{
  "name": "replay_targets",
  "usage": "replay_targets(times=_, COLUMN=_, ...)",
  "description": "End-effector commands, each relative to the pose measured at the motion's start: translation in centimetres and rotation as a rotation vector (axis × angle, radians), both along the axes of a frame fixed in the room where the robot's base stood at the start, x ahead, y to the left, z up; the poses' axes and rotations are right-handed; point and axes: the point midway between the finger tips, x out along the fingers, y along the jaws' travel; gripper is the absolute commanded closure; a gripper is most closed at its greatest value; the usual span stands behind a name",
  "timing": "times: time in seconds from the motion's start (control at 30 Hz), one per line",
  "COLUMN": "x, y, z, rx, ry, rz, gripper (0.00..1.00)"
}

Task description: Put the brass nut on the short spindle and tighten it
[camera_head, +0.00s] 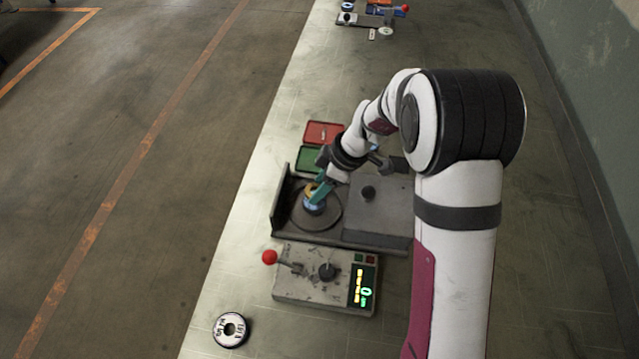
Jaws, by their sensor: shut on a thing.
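My gripper (318,191) has teal fingers and points down over the round dark plate (328,222) in the left part of the grey tray. It is shut on a small yellowish thing, which looks like the brass nut (310,188). A pale blue round piece (313,207) sits directly below it, above the plate. The short spindle is not visible; the gripper and these pieces cover the middle of the plate. I cannot tell whether the nut touches the blue piece or sits on a thread.
A device (305,285) with a red-balled lever (270,257) stands in front. A disc (230,330) lies front left. Red (323,132) and green (308,157) trays lie behind.

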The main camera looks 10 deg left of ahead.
Motion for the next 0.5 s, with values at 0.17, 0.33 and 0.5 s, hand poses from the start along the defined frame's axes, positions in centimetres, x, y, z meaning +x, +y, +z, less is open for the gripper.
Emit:
replay_targets(times=0.17, x=0.0, y=0.01, z=-0.07, rx=0.0, ry=0.0, rz=0.0, gripper=1.0)
replay_targets(times=0.33, x=-0.03, y=0.0, z=-0.51, rx=0.0, ry=0.001, rz=-0.001, gripper=1.0)
replay_targets(times=0.5, x=-0.01, y=0.02, z=-0.93, rx=0.0, ry=0.001, rz=0.0, gripper=1.0)
